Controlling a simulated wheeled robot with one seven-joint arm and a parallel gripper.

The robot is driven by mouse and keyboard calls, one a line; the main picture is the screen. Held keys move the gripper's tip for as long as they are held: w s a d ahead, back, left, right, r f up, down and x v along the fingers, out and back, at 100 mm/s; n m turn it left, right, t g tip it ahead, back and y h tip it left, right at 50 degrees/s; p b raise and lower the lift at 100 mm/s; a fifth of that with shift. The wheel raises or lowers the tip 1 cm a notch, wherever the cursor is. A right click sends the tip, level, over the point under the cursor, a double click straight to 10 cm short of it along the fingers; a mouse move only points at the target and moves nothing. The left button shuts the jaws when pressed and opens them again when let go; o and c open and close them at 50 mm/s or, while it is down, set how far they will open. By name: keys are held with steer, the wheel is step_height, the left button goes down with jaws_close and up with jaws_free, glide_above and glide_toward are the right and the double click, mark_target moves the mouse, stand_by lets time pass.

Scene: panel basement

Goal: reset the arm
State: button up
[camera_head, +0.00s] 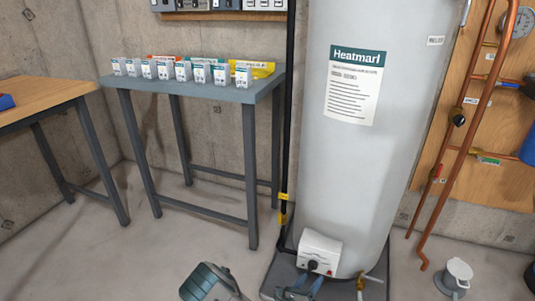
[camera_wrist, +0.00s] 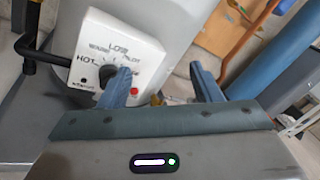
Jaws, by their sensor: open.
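My gripper (camera_wrist: 162,82) is open, with two blue-grey fingers standing apart and nothing between them. In the head view it shows low in the picture (camera_head: 300,287), just in front of the white control box (camera_head: 320,250) at the foot of the water heater. In the wrist view the control box (camera_wrist: 138,40) has a dark knob (camera_wrist: 106,74) with words such as HOT, LOW and PILOT around it, and a red button. The left finger overlaps the box's lower edge near the knob; I cannot tell whether it touches. Part of my arm (camera_head: 207,282) shows at the bottom.
The tall grey water heater (camera_head: 370,180) stands on a dark base. A black pipe (camera_head: 289,130) runs up its left side, copper pipes (camera_head: 470,130) its right. A grey table (camera_head: 190,92) with several small boxes and a wooden bench (camera_head: 40,95) stand left. The floor between is clear.

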steer(key=s+d+r+m+g+p, duration=0.25)
steer(key=r+m+g+p, duration=0.35)
steer(key=r, duration=0.6)
steer(key=s+d+r+m+g+p, duration=0.2)
steer(key=s+r+m+g, duration=0.2)
steer(key=r+m, duration=0.6)
steer(key=s+d+r+m+g+p, duration=0.2)
steer(key=s+r+m+g+p, duration=0.25)
steer(key=r, duration=0.85)
steer(key=s+a+r+m+t+y+p, duration=0.1)
steer(key=s+r+m+y+p, duration=0.3)
steer(key=r, duration=0.6)
steer(key=s+a+r+m+t+y+p, duration=0.1)
steer(key=s+a+r+m+y+p, duration=0.2)
steer(key=r+m, duration=0.3)
steer(key=s+a+r+m+t+y+p, duration=0.1)
steer(key=s+r+m+y+p, duration=0.3)
steer(key=r, duration=1.1)
steer(key=shift+s+a+m+y+p, duration=0.3)
steer(key=shift+s+a+m+p, duration=0.15)
steer(key=shift+s+a+p, duration=0.5)
steer(key=shift+d, duration=0.25)
